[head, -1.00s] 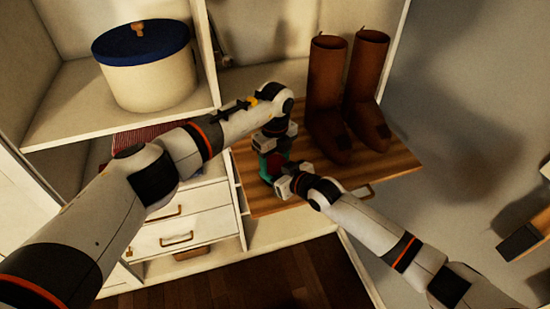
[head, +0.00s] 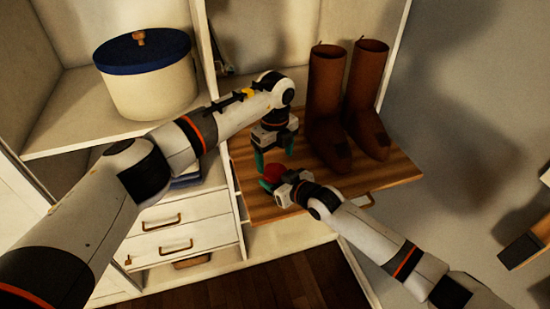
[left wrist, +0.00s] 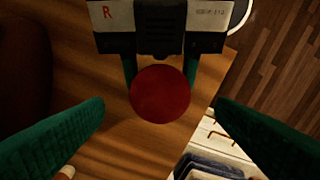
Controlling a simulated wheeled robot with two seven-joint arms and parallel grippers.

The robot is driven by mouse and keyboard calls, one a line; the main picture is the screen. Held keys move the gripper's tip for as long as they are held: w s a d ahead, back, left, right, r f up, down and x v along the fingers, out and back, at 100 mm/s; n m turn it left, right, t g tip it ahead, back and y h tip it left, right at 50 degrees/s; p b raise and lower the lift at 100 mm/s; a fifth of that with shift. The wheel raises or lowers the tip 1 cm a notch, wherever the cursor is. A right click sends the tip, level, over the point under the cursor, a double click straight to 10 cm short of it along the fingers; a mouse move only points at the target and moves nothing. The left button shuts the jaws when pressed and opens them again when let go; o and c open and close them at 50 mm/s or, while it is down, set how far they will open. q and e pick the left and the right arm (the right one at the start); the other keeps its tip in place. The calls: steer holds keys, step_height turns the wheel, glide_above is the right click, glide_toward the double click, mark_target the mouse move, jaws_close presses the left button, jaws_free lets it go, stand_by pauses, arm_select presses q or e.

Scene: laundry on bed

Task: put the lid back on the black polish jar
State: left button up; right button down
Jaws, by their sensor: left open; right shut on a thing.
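A round red top (head: 273,172), which looks like the polish jar's lid, is at the tip of my right gripper (head: 270,182). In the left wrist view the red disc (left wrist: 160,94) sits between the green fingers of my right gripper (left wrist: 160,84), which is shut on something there. The disc hides what is under it, and I cannot make out the black jar. My left gripper (head: 275,162) is open and empty just above the red top, pointing down. Its two green fingers spread to either side of the disc in the left wrist view (left wrist: 160,107), apart from it.
Two brown boots (head: 327,110) stand on the wooden shelf board (head: 392,172), right of my left gripper. A cream box with a blue lid (head: 148,80) is on the upper left shelf. White drawers (head: 165,222) are below. Bare board lies right of my right gripper.

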arm_select(q)
steer(key=o, duration=0.4)
steer(key=shift+o, duration=0.2)
steer(key=shift+r, duration=0.1)
step_height(320, 180, up, 12)
arm_select(e)
steer(key=c, duration=0.5)
jaws_free()
